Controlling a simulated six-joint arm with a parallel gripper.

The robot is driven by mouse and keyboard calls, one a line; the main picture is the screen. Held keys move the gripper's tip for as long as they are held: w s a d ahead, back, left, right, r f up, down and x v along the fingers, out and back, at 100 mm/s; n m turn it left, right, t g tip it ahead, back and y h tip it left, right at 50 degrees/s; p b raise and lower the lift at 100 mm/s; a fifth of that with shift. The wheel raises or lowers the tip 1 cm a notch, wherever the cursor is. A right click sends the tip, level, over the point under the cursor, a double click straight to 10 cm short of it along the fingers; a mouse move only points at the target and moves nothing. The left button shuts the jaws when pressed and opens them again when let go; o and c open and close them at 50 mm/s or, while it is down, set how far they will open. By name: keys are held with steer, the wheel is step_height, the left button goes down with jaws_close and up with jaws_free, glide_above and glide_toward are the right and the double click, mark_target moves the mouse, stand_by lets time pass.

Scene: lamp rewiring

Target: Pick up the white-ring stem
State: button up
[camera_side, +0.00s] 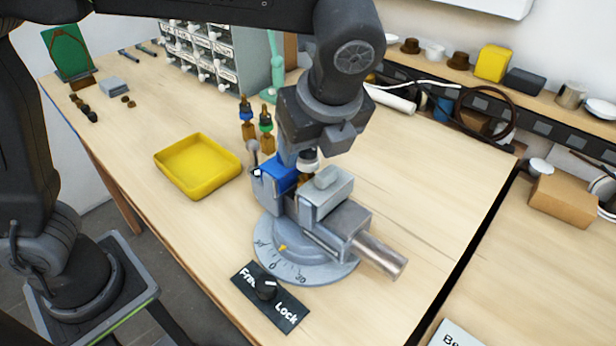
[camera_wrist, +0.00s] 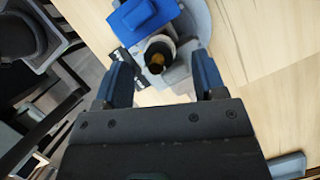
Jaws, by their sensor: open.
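The white-ring stem (camera_wrist: 158,52) shows end-on in the wrist view as a white ring with a dark, brass-coloured middle. In the side view a white part (camera_side: 308,160) shows just under my gripper, with brass below it, at the grey and blue vise (camera_side: 337,188). My gripper (camera_wrist: 162,58) is open, with one finger to each side of the stem in the wrist view. I cannot tell whether either finger touches it. In the side view my gripper (camera_side: 303,148) points down at the vise, and its fingers are largely hidden.
Blue-ring (camera_side: 247,118) and green-ring (camera_side: 265,130) stems stand behind and left of the vise. A yellow tray (camera_side: 197,166) lies to the left. The vise's round dial base (camera_side: 300,265) has a black Lock plate (camera_side: 270,297) in front. Bench right of the vise is clear.

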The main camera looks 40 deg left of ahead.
mark_target(308, 167)
steer(key=shift+x, duration=1.5)
steer(key=shift+c, duration=0.3)
jaws_close()
steer(key=shift+r, duration=0.1)
